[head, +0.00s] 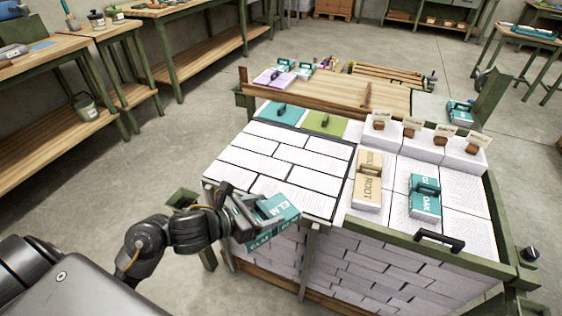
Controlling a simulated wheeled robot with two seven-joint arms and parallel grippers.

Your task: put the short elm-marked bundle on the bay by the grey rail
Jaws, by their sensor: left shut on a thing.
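The teal elm-marked bundle (284,209) is in my left gripper (250,212), at the near left edge of the workbench. A grey surface (428,108) shows at the back right of the bench. I cannot clearly make out which part is the grey rail's bay. My right gripper is not in view.
A tan ROOT bundle (368,178) and a teal OAK bundle (424,196) lie on the right-hand stacks. Several tagged wooden blocks (410,127) stand behind them. Teal (278,112) and green (325,123) pads lie at the back. The left-hand stack tops look bare.

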